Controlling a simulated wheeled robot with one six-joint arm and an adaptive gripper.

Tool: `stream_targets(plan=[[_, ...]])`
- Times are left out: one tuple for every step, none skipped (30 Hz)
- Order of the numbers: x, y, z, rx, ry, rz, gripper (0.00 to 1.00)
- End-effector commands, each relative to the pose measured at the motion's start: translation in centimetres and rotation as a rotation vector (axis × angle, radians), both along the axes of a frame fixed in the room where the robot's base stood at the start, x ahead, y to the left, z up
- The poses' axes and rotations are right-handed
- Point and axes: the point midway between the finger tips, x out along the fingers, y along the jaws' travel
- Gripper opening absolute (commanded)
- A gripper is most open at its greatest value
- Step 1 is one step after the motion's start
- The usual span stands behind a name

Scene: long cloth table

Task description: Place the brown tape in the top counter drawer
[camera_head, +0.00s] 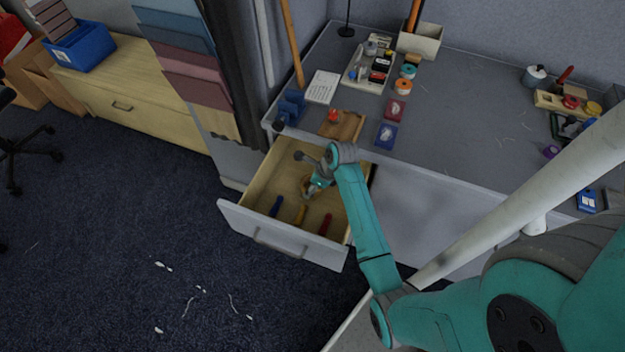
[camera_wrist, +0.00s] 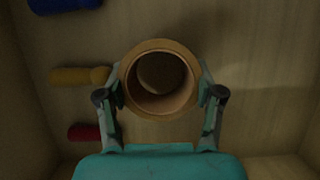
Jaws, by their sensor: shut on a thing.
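The brown tape (camera_wrist: 131,92) is a round roll seen from above in the wrist view, with its hollow core facing the camera. My gripper (camera_wrist: 160,95) is shut on it, one finger on each side. In the head view my gripper (camera_head: 311,190) is inside the open counter drawer (camera_head: 262,190), low over its wooden floor. The tape is mostly hidden there by my gripper. I cannot tell whether the tape touches the drawer floor.
The drawer also holds tools with blue (camera_head: 276,206), yellow (camera_head: 300,214) and red (camera_head: 325,224) handles along its front. The grey counter (camera_head: 335,65) above carries a wooden tray (camera_head: 350,128), a parts tray (camera_head: 358,78) and small items. The drawer's right part looks clear.

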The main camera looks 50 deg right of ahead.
Motion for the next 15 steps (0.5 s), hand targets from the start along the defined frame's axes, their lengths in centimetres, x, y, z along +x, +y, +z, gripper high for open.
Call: stream_targets(plan=[[-0.3,0.37,-0.58,0.001,0.001,-0.001,0.3],[-0.36,0.44,-0.74,0.0,0.0,-0.001,0.3],[-0.37,0.47,-0.8,0.0,-0.001,-0.001,0.3],[-0.36,0.46,-0.8,-0.001,-0.001,-0.002,0.3],[-0.34,0.43,-0.77,-0.001,-0.001,-0.002,0.3],[-0.33,0.42,-0.75,-0.001,-0.001,-0.002,0.3],[-0.33,0.41,-0.75,-0.001,-0.001,-0.002,0.3],[-0.33,0.41,-0.75,-0.001,-0.001,-0.002,0.3],[-0.33,0.41,-0.75,-0.001,-0.001,-0.002,0.3],[-0.33,0.41,-0.79,-0.001,-0.001,-0.002,0.3],[-0.33,0.41,-0.84,0.0,-0.001,-0.001,0.3],[-0.33,0.41,-0.95,0.0,-0.001,-0.001,0.3],[-0.33,0.41,-1.02,0.0,-0.001,-0.001,0.3],[-0.34,0.41,-1.03,-0.001,0.0,-0.001,0.72],[-0.33,0.4,-1.01,-0.001,0.0,-0.001,0.82]])
